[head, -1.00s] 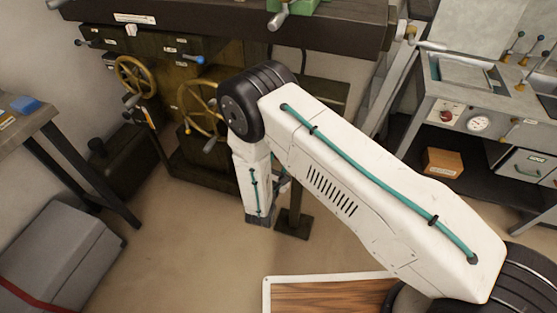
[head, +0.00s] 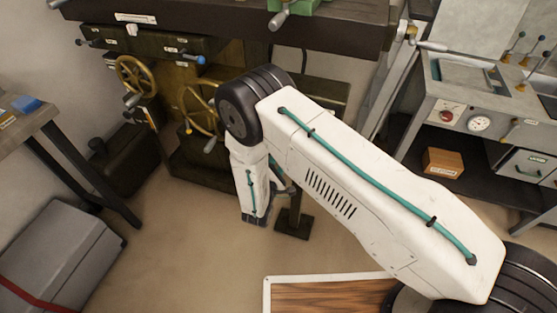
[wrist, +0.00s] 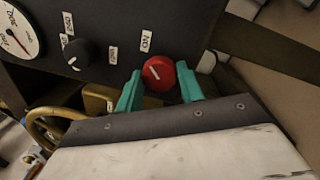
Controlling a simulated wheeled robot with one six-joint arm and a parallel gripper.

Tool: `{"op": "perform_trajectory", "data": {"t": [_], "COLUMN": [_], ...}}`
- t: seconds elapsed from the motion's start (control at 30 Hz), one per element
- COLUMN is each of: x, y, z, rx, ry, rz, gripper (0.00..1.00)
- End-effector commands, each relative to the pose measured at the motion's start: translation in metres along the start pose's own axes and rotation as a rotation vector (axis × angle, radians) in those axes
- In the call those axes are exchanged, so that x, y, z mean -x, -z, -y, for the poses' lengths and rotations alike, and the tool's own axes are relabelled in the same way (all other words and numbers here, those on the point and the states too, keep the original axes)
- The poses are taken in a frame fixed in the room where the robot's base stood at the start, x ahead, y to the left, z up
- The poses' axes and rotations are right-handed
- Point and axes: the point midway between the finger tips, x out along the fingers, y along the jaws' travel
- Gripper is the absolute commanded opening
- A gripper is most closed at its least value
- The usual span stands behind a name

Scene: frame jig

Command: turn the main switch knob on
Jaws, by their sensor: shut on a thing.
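The main switch knob (wrist: 158,72) is round and red with a short, slanted white mark, on a dark panel in the wrist view. My gripper (wrist: 160,82) has its teal fingers on either side of the knob and is shut on it. A small label (wrist: 146,41), which seems to read ON turned around, is above the knob. In the head view my arm hides the knob and fingers.
A black knob (wrist: 78,54) and a white dial (wrist: 20,34) are on the same panel, to the left. A brass handwheel (wrist: 48,128) is at the lower left. In the head view, a workbench (head: 20,128) stands left and a grey cabinet (head: 455,105) right.

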Motion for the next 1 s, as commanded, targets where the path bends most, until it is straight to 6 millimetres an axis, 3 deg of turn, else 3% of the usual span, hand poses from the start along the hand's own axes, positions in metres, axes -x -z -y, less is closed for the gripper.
{"op": "perform_trajectory", "data": {"t": [0.57, 0.6, 0.63, 1.0], "x": [0.0010, 0.0011, 0.0010, 0.0054], "y": [0.0010, 0.0009, 0.0009, 0.0004], "z": [-0.0002, -0.0001, -0.0001, 0.0002], "rx": [-0.028, -0.028, -0.028, -0.027], "ry": [0.000, 0.000, 0.000, 0.001], "rz": [-0.001, -0.001, -0.001, 0.000], "gripper": [0.15, 0.49, 0.57, 0.59]}}
